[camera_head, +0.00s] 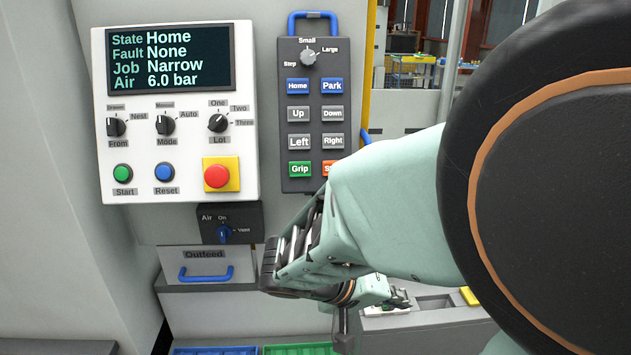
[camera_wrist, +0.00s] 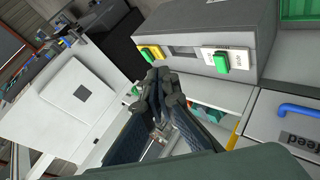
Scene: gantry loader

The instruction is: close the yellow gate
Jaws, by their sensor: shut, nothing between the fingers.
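A narrow yellow upright edge (camera_head: 366,75) shows behind the grey keypad's right side in the head view. In the wrist view a yellow strip (camera_wrist: 235,136) shows beside the outfeed front. I cannot tell whether either is part of the yellow gate; no whole gate shows clearly. My gripper (camera_wrist: 160,80) is shut and empty in the wrist view, its dark fingers pointing toward the grey button box. In the head view my arm covers much of the right side, and the fingertips are not clear there.
The control panel (camera_head: 248,120) and grey keypad (camera_head: 315,185) stand at left and centre. Below are the air valve box (camera_head: 245,215) and outfeed drawer (camera_head: 220,260) with its blue handle. The wrist view shows a grey box (camera_wrist: 235,85) with a green button near my fingers.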

